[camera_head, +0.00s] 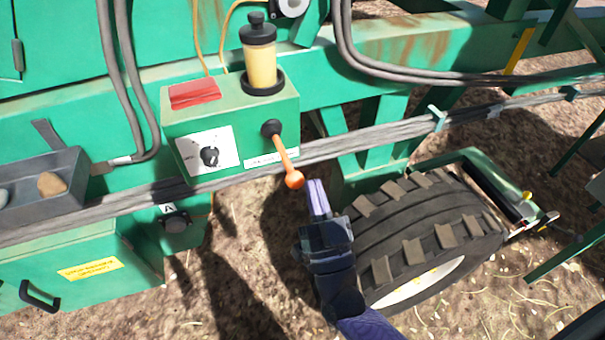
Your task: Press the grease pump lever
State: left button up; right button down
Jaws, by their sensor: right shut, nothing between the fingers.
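The grease pump lever (284,161) is an orange rod with a round knob at its end. It comes out of a black pivot on the front of a green box (232,112) and slopes down to the right. A grease reservoir (261,62) with a yellowish body and black cap stands on the box. My right gripper (318,190) is shut and empty. Its fingertips are just right of and slightly below the lever's knob. From this view I cannot tell whether they touch it. My left gripper is not in view.
A black tyre (425,235) lies close to the right of my right gripper. Grey cables (370,135) run across behind the lever. A black dial (209,156) and a red block (194,94) are on the box. A dark tray (45,190) is at the left.

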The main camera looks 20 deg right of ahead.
aim_at(302, 181)
jog(key=w, duration=0.1)
jog(key=w+f, duration=0.1)
jog(key=w, duration=0.1)
jog(key=w+f+b, duration=0.1)
jog(key=shift+w+a, duration=0.25)
jog(key=shift+a, duration=0.1)
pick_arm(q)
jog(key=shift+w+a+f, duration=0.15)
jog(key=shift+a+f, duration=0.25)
pick_arm(e)
jog(key=shift+r, duration=0.1)
